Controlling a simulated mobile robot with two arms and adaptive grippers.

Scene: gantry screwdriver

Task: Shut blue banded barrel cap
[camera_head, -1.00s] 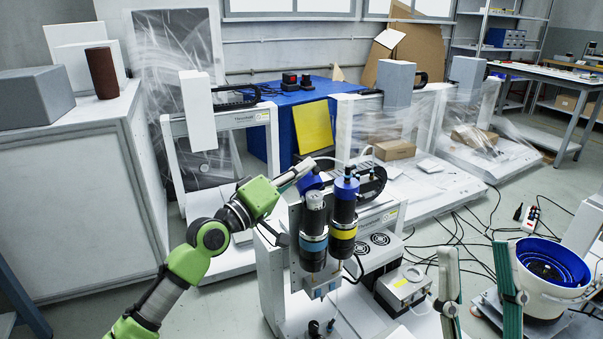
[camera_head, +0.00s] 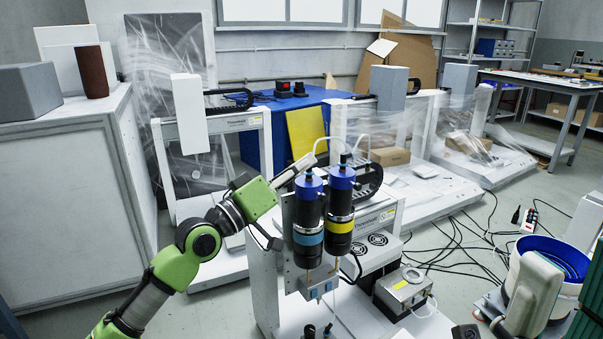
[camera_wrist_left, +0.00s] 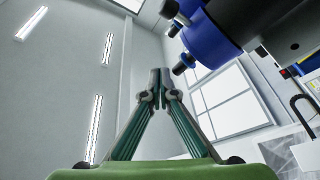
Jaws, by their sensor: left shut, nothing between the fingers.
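The blue banded barrel (camera_head: 308,252) stands upright on the gantry screwdriver, on the left of a pair. Its blue cap (camera_head: 308,188) sits on top, in line with the barrel, and looks shut. The cap also shows at the upper right in the left wrist view (camera_wrist_left: 208,38). My left gripper (camera_head: 306,162) reaches in from the left, just above and behind the cap. Its fingertips meet, with nothing between them, also in the left wrist view (camera_wrist_left: 160,78). I cannot tell whether they touch the cap.
The yellow banded barrel (camera_head: 340,210), with its own blue cap, stands close to the right. A thin tube arcs above the barrels. A metal box (camera_head: 403,288) stands to their right. Cables lie on the floor.

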